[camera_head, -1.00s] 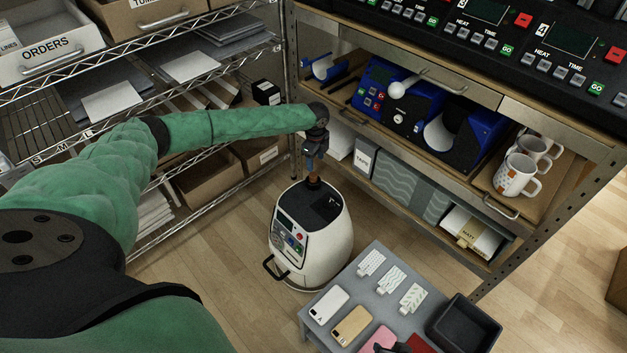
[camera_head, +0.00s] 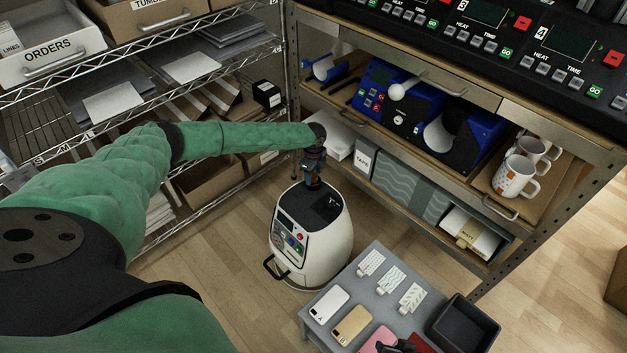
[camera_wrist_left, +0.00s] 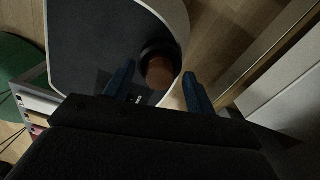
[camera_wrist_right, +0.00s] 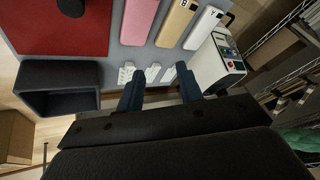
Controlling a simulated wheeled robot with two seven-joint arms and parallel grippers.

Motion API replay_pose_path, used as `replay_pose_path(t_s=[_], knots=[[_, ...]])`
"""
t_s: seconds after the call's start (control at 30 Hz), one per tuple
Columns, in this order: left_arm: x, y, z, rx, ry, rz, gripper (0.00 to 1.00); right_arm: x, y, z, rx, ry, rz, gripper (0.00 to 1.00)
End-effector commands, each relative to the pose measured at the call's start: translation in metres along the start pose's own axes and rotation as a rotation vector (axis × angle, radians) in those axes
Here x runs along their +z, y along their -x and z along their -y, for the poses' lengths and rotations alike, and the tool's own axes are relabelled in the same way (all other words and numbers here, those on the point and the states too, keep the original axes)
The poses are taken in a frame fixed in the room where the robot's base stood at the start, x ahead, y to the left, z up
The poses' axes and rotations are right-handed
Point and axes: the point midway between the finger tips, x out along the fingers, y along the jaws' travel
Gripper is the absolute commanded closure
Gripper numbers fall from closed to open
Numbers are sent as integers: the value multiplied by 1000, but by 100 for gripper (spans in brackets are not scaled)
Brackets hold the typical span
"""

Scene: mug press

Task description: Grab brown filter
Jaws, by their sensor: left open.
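The brown filter (camera_wrist_left: 160,72) shows in the left wrist view as a round brown top in a dark ring on the dark top of a white rounded machine (camera_head: 318,245). My left gripper (camera_wrist_left: 158,90) is open, with its two blue fingers apart and the filter ahead between them in that view. I cannot tell whether they touch it. In the head view my left gripper (camera_head: 313,175) points down just above the machine's top, and the filter is mostly hidden behind it. My right gripper (camera_wrist_right: 160,88) is open and empty over the low grey table.
A wire rack stands left, and a shelf with blue machines and mugs (camera_head: 514,177) stands close behind the white machine.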

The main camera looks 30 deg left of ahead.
Motion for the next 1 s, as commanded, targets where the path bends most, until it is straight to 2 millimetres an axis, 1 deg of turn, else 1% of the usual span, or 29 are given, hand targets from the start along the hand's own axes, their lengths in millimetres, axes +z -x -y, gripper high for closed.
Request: replay_pose_path(t_s=[0.03, 0.17, 0.2, 0.27, 0.3, 0.53, 0.67, 0.77, 0.87, 1.0], knots=[[0, 0, 0, 0, 0, 0, 44, 0, 0, 0, 0, 0, 1, 64], [0, 0, 0, 0, 0, 0, 70, 1, -1, 0, 0, 0, 2, 64], [0, 0, 0, 0, 0, 0, 78, 2, -1, 0, 0, 0, 3, 64], [0, 0, 0, 0, 0, 0, 90, 2, -1, 0, 0, 0, 3, 64], [0, 0, 0, 0, 0, 0, 93, 2, -2, 0, 0, 0, 3, 64], [0, 1, 0, 0, 0, 0, 93, 2, -2, 0, 1, 0, 3, 64], [1, 7, 0, 0, 0, 0, 93, 2, -3, -1, 1, -1, 0, 64], [0, 20, 0, -1, 0, -1, 93, 3, -8, -2, 2, -1, -6, 64], [0, 39, 0, -2, 0, 0, 93, 6, -18, -4, 3, -2, -13, 64], [-27, 57, -12, 0, -5, -2, 93, 11, -28, -6, 4, -3, -17, 64]])
